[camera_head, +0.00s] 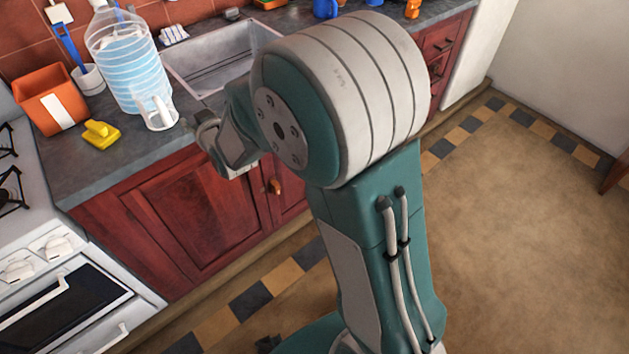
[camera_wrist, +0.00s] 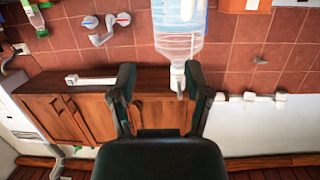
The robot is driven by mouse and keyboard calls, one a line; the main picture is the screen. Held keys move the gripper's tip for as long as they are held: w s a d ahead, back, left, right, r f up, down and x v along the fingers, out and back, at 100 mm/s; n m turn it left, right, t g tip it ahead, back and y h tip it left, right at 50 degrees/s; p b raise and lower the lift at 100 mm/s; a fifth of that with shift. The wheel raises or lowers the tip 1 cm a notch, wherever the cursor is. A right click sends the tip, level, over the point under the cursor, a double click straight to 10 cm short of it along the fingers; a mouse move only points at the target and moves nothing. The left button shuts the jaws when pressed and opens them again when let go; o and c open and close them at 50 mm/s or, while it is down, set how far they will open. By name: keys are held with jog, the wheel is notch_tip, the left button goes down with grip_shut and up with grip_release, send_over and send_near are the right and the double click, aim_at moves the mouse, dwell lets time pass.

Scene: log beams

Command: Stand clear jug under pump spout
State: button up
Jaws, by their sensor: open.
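The clear jug (camera_head: 160,110) stands upright on the grey counter, in front of and slightly right of the large clear water bottle (camera_head: 128,70). The white pump top is at the upper frame edge, and I cannot make out its spout clearly. My gripper (camera_head: 207,128) is beside the jug, to its right, partly hidden by my own arm. In the wrist view my gripper (camera_wrist: 160,80) is open with nothing held between its fingers. The clear bottle (camera_wrist: 180,42) shows beyond the fingertips there. I cannot clearly separate the jug in that view.
A yellow object (camera_head: 100,134) and an orange container (camera_head: 48,98) sit left of the jug. A blue brush (camera_head: 70,48) stands in a white holder (camera_head: 89,79). The sink (camera_head: 212,60) is behind right. A white stove (camera_head: 60,260) adjoins the counter at left.

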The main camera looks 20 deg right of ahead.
jog(key=s+d+r+m+g+h, duration=0.1)
jog(key=s+d+r+g, duration=0.1)
jog(key=s+d+r, duration=0.3)
jog(key=s+d+r+g+h, duration=0.1)
jog(key=s+d+g, duration=0.15)
jog(key=s, duration=0.45)
jog(key=s+d+g, duration=0.2)
jog(key=s+d, duration=0.1)
jog(key=s, duration=0.7)
jog(key=s+d+m+g+h, duration=0.1)
jog(key=s+d+g, duration=0.2)
jog(key=s, duration=0.8)
jog(key=shift+d+r, duration=0.35)
jog(key=shift+r, duration=0.05)
